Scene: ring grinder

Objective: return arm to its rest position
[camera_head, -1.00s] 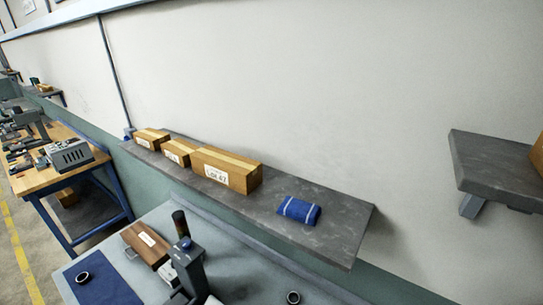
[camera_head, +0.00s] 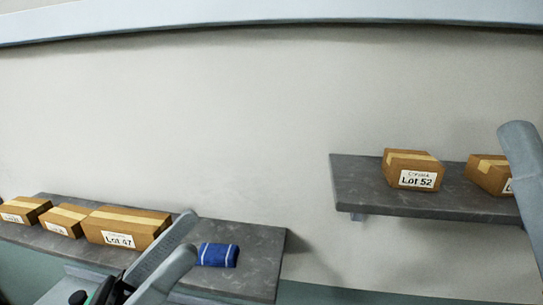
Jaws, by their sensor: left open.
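My left gripper (camera_head: 190,234) shows at the lower left, with two grey fingers reaching up and right from a dark body with a green spot. The fingers are apart and nothing shows between them. They appear in front of the lower shelf (camera_head: 258,262), between the box marked Lot 47 (camera_head: 126,228) and a folded blue cloth with white stripes (camera_head: 218,255). I cannot tell whether they touch the shelf. A grey rounded part, likely of my right arm or gripper (camera_head: 524,185), stands at the right edge; its jaws cannot be made out.
Two more boxes (camera_head: 24,210) (camera_head: 64,220) sit left of Lot 47. The upper right shelf (camera_head: 355,185) carries a box marked Lot 52 (camera_head: 413,170) and another box (camera_head: 487,174), partly hidden by the grey part. The wall between the shelves is bare.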

